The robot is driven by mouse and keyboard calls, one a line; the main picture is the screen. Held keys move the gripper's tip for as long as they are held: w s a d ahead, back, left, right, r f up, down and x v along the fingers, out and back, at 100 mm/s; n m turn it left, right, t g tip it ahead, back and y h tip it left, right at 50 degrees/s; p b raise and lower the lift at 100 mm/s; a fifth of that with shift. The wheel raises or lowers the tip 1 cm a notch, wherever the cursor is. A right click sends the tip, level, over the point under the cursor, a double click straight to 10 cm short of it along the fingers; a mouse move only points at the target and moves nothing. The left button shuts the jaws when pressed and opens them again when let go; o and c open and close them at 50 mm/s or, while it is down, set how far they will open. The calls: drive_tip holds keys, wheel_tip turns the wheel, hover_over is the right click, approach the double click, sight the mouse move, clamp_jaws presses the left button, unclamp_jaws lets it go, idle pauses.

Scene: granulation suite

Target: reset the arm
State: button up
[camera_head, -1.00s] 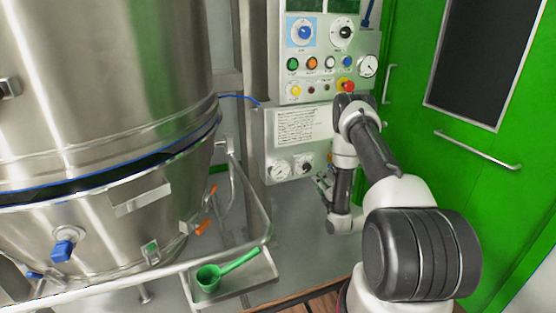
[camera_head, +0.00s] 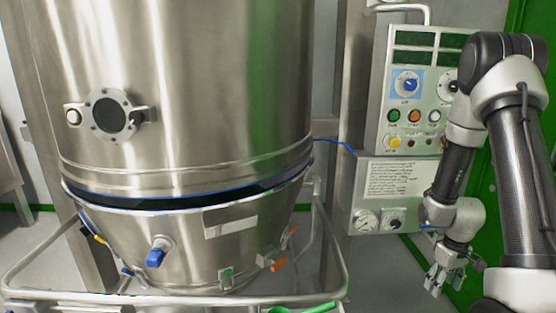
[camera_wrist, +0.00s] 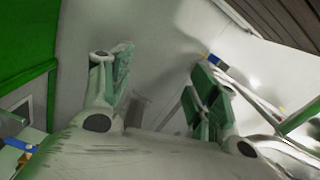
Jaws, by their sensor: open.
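My gripper (camera_head: 444,277) hangs at the right in the head view, below and in front of the control panel, with its fingers pointing down. In the wrist view my gripper (camera_wrist: 160,92) has its two fingers spread wide apart. Nothing is between them but a pale grey surface. The arm rises along the right side of the head view, bent at the top, and covers part of the control panel (camera_head: 404,148).
A large steel granulator vessel (camera_head: 190,90) fills the left and middle, with a tubular rail (camera_head: 180,298) around its base. A green scoop (camera_head: 305,309) shows at the bottom edge. A green wall or door (camera_head: 520,18) stands behind the arm.

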drive_tip(key=s+a+r+m+t, duration=0.1)
drive_tip(key=s+a+r, duration=0.3)
drive_tip(key=r, duration=0.7)
drive_tip(key=s+a+r+m+t, duration=0.1)
drive_tip(key=s+a+r+t, duration=0.1)
drive_tip(key=s+a+r, duration=0.2)
drive_tip(key=s+a+r+m+t, duration=0.1)
drive_tip(key=s+a+r, duration=0.3)
drive_tip(key=s+r, duration=0.5)
wheel_tip(320, 180, up, 11)
drive_tip(key=shift+s+r+t, duration=0.15)
drive_tip(key=shift+s+t, duration=0.15)
drive_tip(key=shift+s, duration=0.05)
